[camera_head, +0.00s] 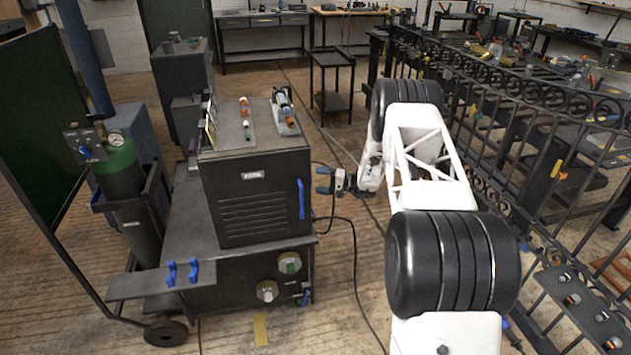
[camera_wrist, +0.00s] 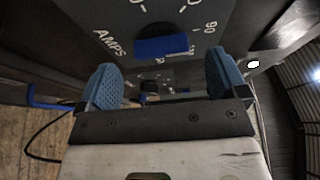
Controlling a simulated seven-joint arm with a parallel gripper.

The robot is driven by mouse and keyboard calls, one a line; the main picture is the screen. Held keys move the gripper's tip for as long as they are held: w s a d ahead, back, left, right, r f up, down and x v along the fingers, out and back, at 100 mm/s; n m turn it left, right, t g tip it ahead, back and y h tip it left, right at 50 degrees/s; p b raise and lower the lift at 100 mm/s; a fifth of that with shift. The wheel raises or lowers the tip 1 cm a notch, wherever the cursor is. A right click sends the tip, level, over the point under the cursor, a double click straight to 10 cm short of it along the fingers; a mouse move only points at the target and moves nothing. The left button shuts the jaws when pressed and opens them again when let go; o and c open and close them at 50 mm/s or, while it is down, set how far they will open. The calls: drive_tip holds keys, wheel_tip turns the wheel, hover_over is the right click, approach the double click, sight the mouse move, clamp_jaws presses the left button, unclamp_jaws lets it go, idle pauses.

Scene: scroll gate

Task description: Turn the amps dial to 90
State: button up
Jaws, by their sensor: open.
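The amps dial is a dark panel marked AMPS with a blue bar-shaped knob (camera_wrist: 162,47), at the top middle of the wrist view. The bar lies nearly level across the picture. A white number that looks like 90, upside down, is at its upper right; other marks are small or cut off. Which mark the knob points to is unclear. My gripper (camera_wrist: 162,80) is open, with blue pads either side and below the knob in the picture, apart from it and empty. In the head view my gripper (camera_head: 336,181) is right of the dark welder (camera_head: 253,205); I cannot pick out the amps dial there.
The welder has a blue handle (camera_head: 301,198) and two round pale dials on its lower front. A gas cylinder (camera_head: 119,170) stands on its left. A black cable runs over the floor. An ornate iron gate (camera_head: 510,130) stands right of my arm.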

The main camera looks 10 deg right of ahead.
drive_tip(key=shift+v, duration=2.4)
drive_tip(key=shift+r, duration=0.15)
drive_tip(key=s+a+r+n+g+h, duration=0.1)
drive_tip(key=s+a+r+g+h, duration=0.3)
drive_tip(key=s+r, duration=0.65)
drive_tip(key=s+a+r+n+g+h, duration=0.15)
drive_tip(key=s+a+r, duration=0.45)
drive_tip(key=r, duration=0.8)
drive_tip(key=s+a+r+g+h, duration=0.1)
drive_tip(key=s+a+r, duration=0.1)
drive_tip(key=s+r, duration=0.35)
drive_tip(key=s+a+r+n+h, duration=0.1)
drive_tip(key=s+r+h, duration=0.1)
drive_tip(key=s, duration=0.6)
drive_tip(key=s+a+r+g+h, duration=0.1)
drive_tip(key=s+a+r, duration=0.15)
drive_tip(key=s, duration=0.45)
drive_tip(key=s+r+t+h, duration=0.1)
drive_tip(key=s+h, duration=0.2)
drive_tip(key=s, duration=1.1)
drive_tip(key=s+d+r+t+h, duration=0.1)
drive_tip(key=s+h, duration=0.3)
drive_tip(key=s, duration=1.1)
drive_tip(key=shift+d+r+n+t, duration=0.35)
drive_tip(key=shift+r+t, duration=0.3)
drive_tip(key=shift+r, duration=0.15)
